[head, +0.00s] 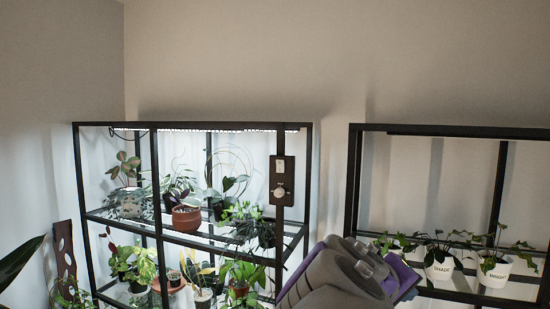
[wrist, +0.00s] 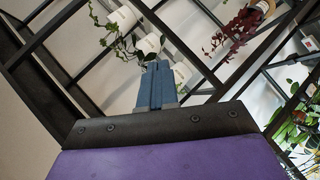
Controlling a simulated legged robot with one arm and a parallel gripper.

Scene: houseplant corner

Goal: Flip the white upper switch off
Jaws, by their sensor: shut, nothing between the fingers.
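A dark switch panel (head: 282,181) hangs on the right front post of the left shelf rack in the head view. The white upper switch (head: 280,166) is a small pale rectangle near its top; its exact position is too small to tell. A round light knob (head: 279,193) sits below it. My gripper shows in the wrist view (wrist: 157,85) with its blue fingers together and nothing between them. In the head view my arm is at the lower right, below and to the right of the panel, apart from it. The panel is not recognisable in the wrist view.
The left rack (head: 150,235) is lit and holds several potted plants. The right rack (head: 353,180) holds white pots, including one marked SHADE (head: 439,268). A gap of bare wall lies between the racks. Dark frame bars cross close around my gripper in the wrist view.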

